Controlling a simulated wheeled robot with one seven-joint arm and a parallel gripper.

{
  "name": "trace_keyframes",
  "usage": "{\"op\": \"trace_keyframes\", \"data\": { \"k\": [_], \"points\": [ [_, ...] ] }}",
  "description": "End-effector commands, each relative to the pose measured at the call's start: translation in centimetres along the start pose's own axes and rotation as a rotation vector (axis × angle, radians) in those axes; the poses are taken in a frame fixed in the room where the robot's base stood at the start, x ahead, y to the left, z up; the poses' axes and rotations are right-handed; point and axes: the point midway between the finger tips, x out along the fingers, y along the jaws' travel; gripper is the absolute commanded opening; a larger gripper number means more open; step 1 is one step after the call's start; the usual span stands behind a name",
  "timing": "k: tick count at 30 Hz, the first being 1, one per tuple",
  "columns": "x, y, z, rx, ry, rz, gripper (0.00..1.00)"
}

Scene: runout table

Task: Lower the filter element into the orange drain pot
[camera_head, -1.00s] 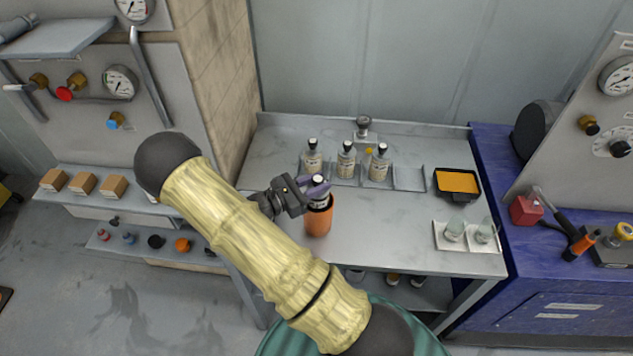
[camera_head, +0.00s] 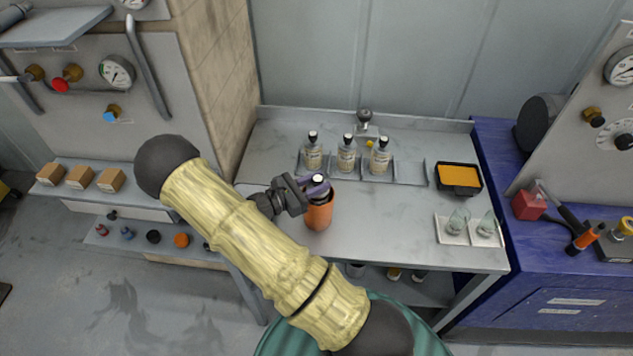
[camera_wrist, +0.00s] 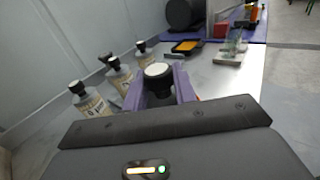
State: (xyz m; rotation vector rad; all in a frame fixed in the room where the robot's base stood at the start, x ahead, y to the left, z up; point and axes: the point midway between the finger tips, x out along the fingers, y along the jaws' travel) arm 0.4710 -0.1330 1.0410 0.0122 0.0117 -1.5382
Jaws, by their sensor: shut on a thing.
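The orange drain pot (camera_head: 319,216) stands upright on the grey table, left of its middle. My gripper (camera_head: 314,184) is at the pot's mouth, its purple fingers shut on the filter element (camera_head: 319,180), which has a black top with a white cap. The element's lower part is hidden by the pot's wall and the fingers, so it sits at least partly inside the rim. In the wrist view the element's white-capped top (camera_wrist: 157,71) shows between the purple fingers (camera_wrist: 160,90). The pot is mostly hidden there.
Three labelled bottles (camera_head: 346,155) stand in trays behind the pot. A black tray with orange content (camera_head: 459,177) and a white tray with two glass vessels (camera_head: 470,230) are to the right. The table between is clear.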

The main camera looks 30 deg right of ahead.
Motion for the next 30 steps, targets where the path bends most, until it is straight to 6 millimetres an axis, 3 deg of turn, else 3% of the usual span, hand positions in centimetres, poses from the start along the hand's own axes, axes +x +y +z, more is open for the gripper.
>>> {"op": "trace_keyframes", "data": {
  "k": [4,5,8,9,20,23,30],
  "points": [
    [0.0,0.0,0.1,0.000,-0.001,0.000,0.00],
    [0.0,0.0,0.1,0.000,-0.001,0.000,0.31],
    [0.0,0.0,0.1,0.000,-0.001,0.000,0.51],
    [0.0,0.0,0.1,0.000,-0.001,0.000,0.53],
    [-0.5,0.0,-0.1,0.000,0.001,0.001,0.53],
    [-1.4,0.1,-0.2,0.001,0.001,0.003,0.53],
    [-5.8,0.1,-0.3,0.002,0.002,0.004,0.53]
  ]
}}
